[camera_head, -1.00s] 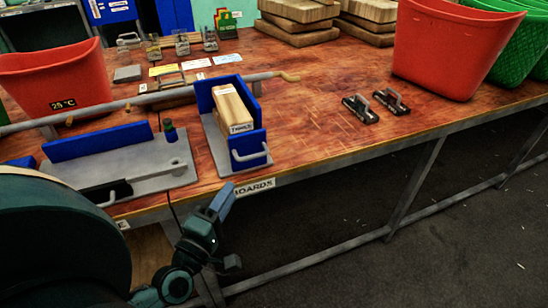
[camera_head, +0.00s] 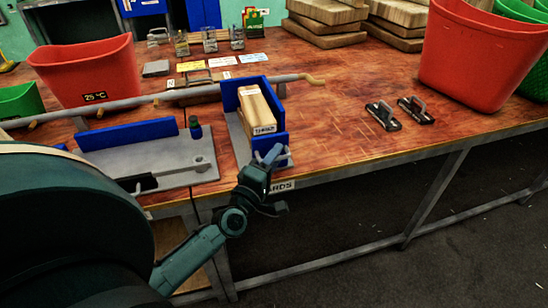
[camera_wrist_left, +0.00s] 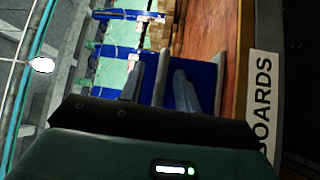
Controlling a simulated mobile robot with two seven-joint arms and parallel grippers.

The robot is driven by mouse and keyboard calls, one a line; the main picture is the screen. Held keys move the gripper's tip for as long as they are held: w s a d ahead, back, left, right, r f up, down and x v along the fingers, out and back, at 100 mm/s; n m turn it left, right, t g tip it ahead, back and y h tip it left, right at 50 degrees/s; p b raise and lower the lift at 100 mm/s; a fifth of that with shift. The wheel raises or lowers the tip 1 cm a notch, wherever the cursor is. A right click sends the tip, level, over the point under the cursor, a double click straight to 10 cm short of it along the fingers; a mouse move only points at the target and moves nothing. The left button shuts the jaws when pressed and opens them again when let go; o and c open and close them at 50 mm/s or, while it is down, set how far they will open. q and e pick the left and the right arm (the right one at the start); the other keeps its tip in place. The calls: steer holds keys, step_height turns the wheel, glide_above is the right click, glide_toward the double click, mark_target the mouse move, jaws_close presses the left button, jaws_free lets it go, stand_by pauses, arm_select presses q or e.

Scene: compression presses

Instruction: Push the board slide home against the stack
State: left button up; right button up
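The board slide is a low grey tray (camera_head: 236,140) with a blue front plate (camera_head: 281,140) and a grey handle (camera_head: 289,154) on its near side. A wooden stack (camera_head: 257,108) with a white end label stands between the front plate and a blue back wall (camera_head: 229,97). I cannot tell whether the plate touches the stack. My left gripper (camera_head: 271,157) is at the handle and partly covers it. In the left wrist view its fingers (camera_wrist_left: 160,88) look apart, with a grey bar between them and blue panels beyond; contact is unclear. My right gripper is not in view.
A grey plate with a long blue fence (camera_head: 130,134) lies left of the slide. A grey rail (camera_head: 150,98) runs behind. Two dark handled blocks (camera_head: 382,116) and a red bin (camera_head: 478,60) stand right. The bench between is clear. A BOARDS label (camera_head: 280,187) is on the front edge.

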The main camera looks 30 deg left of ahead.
arm_select(q)
steer(key=shift+c, duration=0.4)
jaws_close()
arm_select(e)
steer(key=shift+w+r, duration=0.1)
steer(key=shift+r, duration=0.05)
arm_select(q)
steer(key=w+a+b, duration=0.1)
steer(key=w+a, duration=0.1)
steer(key=a, duration=0.1)
steer(key=shift+w, duration=0.25)
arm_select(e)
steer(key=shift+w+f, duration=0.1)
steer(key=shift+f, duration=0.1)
arm_select(q)
steer(key=shift+o, duration=0.4)
jaws_free()
steer(key=shift+s, duration=0.1)
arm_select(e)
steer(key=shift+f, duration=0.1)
